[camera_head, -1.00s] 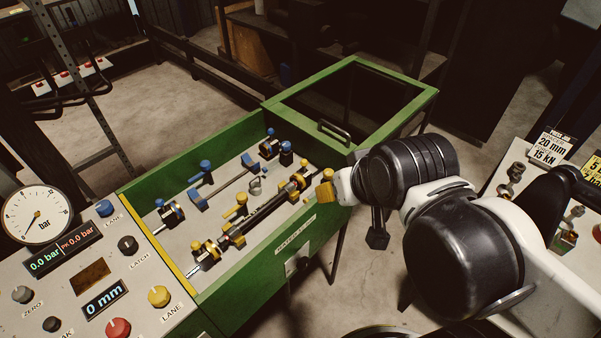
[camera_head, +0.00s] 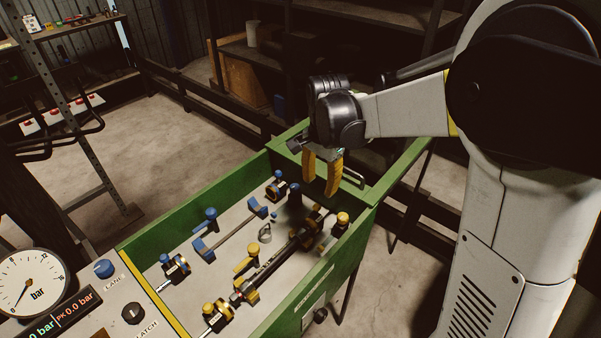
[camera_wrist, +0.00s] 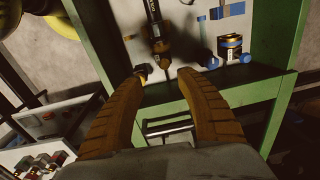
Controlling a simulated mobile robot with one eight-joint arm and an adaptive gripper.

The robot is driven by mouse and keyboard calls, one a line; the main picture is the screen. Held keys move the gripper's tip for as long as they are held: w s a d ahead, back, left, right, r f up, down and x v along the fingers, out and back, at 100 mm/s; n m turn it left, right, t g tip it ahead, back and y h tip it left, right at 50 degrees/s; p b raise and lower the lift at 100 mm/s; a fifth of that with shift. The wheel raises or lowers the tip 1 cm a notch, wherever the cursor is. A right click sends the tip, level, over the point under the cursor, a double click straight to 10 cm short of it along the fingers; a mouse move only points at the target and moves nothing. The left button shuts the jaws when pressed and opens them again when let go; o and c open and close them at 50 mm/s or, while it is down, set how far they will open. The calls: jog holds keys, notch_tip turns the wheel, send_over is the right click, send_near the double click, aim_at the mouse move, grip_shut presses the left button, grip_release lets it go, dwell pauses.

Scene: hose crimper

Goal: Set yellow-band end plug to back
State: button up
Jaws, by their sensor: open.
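The green-walled bench tray holds a yellow lane with a black hose (camera_head: 284,254) lying along it. A yellow-banded cylindrical fitting (camera_head: 222,310) sits at the lane's near end, beside a yellow knob. Another yellow-banded fitting (camera_head: 316,216) sits at the far end; a yellow-topped knob (camera_head: 343,218) stands beside it. I cannot tell which is the end plug. My gripper (camera_head: 319,191) is open and empty, pointing down above the far end of the tray. In the wrist view, the yellow far-end part (camera_wrist: 160,46) shows beyond and between my open fingertips (camera_wrist: 162,76).
A blue lane with blue-banded fittings (camera_head: 176,267) and a blue clamp (camera_head: 210,222) lies left of the yellow one. A handle (camera_head: 353,179) and green frame (camera_head: 395,172) are at the back. A gauge (camera_head: 30,281) and control panel stand front left.

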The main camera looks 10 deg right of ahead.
aim_at(317, 204)
jog(key=shift+w+f+m+g, duration=0.3)
jog(key=shift+w+f+m, duration=0.2)
jog(key=shift+w+f, duration=0.45)
jog(key=shift+f, duration=0.5)
notch_tip(317, 204, down, 10)
jog(key=b, duration=0.4)
jog(key=shift+s, duration=0.15)
grip_shut()
